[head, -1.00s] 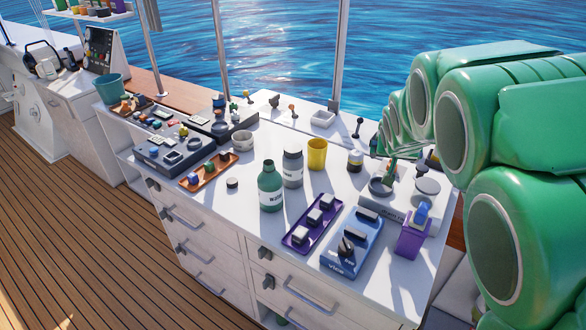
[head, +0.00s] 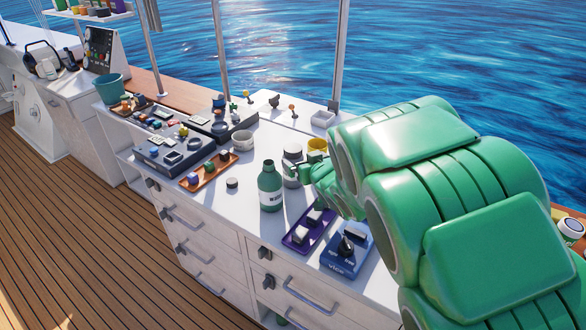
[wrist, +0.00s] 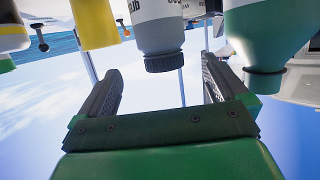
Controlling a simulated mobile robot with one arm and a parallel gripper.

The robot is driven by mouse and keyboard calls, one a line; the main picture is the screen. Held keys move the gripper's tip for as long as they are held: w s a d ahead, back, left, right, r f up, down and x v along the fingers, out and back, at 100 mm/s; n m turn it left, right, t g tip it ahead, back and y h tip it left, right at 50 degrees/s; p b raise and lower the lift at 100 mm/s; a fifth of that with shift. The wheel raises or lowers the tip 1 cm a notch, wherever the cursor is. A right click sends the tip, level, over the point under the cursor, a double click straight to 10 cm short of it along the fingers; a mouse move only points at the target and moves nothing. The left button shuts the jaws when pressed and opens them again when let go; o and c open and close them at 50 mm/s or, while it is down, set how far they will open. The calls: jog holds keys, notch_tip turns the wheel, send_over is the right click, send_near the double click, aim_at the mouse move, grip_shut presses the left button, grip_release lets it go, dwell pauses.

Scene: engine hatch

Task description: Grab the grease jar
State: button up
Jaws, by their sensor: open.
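A grey jar with a dark lid (head: 292,160) stands on the white counter, partly hidden behind my gripper; I take it for the grease jar, though its label cannot be read. My gripper (head: 303,171) is open and empty in front of it. In the wrist view, which looks upside down, the jar (wrist: 160,32) hangs from the top edge, its ribbed dark lid in line with the gap between my two fingers (wrist: 162,68). I cannot tell how far the lid is from the fingertips.
A green bottle (head: 270,188) stands close on the left of the jar, a yellow cup (head: 317,146) close on its right. A purple tray (head: 300,240) and a blue vice box (head: 345,257) sit in front. My arm hides the counter's right part.

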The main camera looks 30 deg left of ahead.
aim_at(297, 160)
jog(key=shift+a+f, duration=0.1)
jog(key=shift+a, duration=0.25)
jog(key=shift+x, duration=1.15)
jog(key=shift+w+a+f, duration=0.35)
jog(key=shift+a+f, duration=0.2)
jog(key=shift+w+a+f, duration=0.4)
jog(key=shift+a+f, duration=0.2)
jog(key=shift+x, duration=0.85)
jog(key=c, duration=1.3)
